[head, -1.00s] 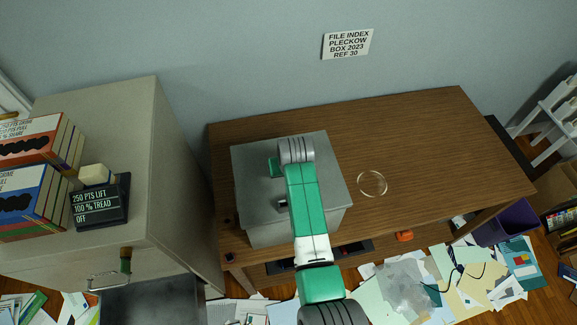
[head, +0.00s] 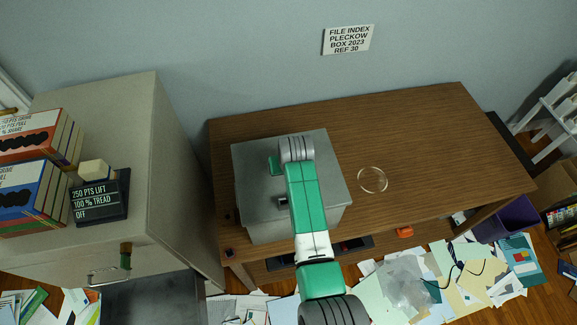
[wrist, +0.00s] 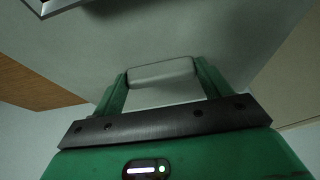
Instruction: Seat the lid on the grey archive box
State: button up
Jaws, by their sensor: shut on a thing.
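The grey lid (head: 255,165) is a flat slab over the grey archive box (head: 305,228), at the left end of the wooden desk. The paler box wall shows below the lid's front edge. The lid looks roughly level; I cannot tell whether it touches the rim all round. The bar appears to be the lid's handle.
A clear round ring (head: 372,179) lies on the desk (head: 430,150), right of the box; the desk's right side is otherwise free. A tall beige cabinet (head: 180,180) stands close on the left. Papers (head: 410,285) litter the floor in front.

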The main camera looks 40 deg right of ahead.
jog(key=shift+f+b, duration=0.65)
jog(key=shift+f, duration=0.15)
jog(key=o, duration=1)
jog(key=p+v, duration=0.1)
jog(key=v, duration=0.6)
jog(key=shift+s+a+r, duration=0.1)
jog(key=shift+r, duration=0.2)
